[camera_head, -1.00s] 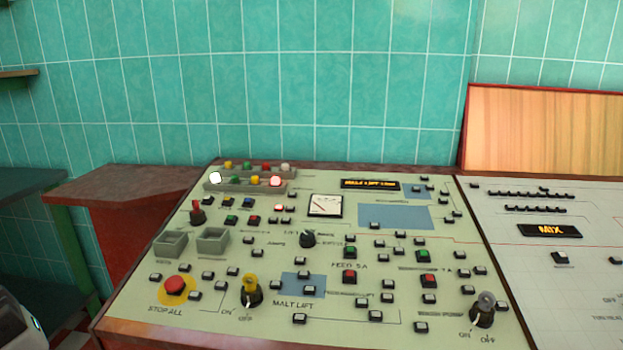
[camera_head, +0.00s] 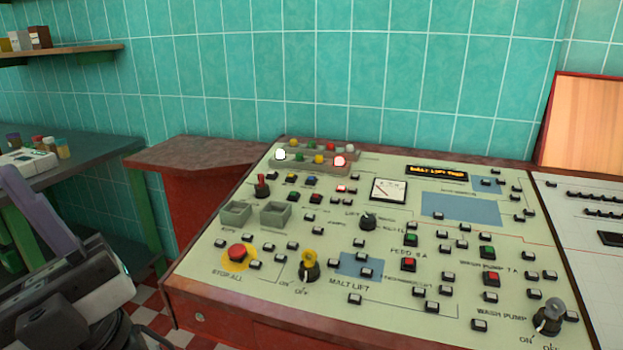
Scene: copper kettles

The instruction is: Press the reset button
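The control panel (camera_head: 330,310) is a pale green sloped desk with many small buttons, and I cannot read a reset label on any of them. A red mushroom button (camera_head: 237,252) on a yellow disc is marked STOP ALL. Small red (camera_head: 409,264) and green (camera_head: 411,239) buttons sit near the FEED label. Another green button (camera_head: 487,252) and red button (camera_head: 492,279) sit near the WASH PUMP label. Part of my arm shows at the lower left, apart from the panel. I cannot make out my gripper's fingers.
A yellow switch (camera_head: 309,267), a grey switch (camera_head: 548,317) and a red lever (camera_head: 262,187) stand up from the panel. Lit lamps (camera_head: 339,161) line its back. A red cabinet (camera_head: 210,185) and a green table (camera_head: 90,165) stand to the left. A tiled wall is behind.

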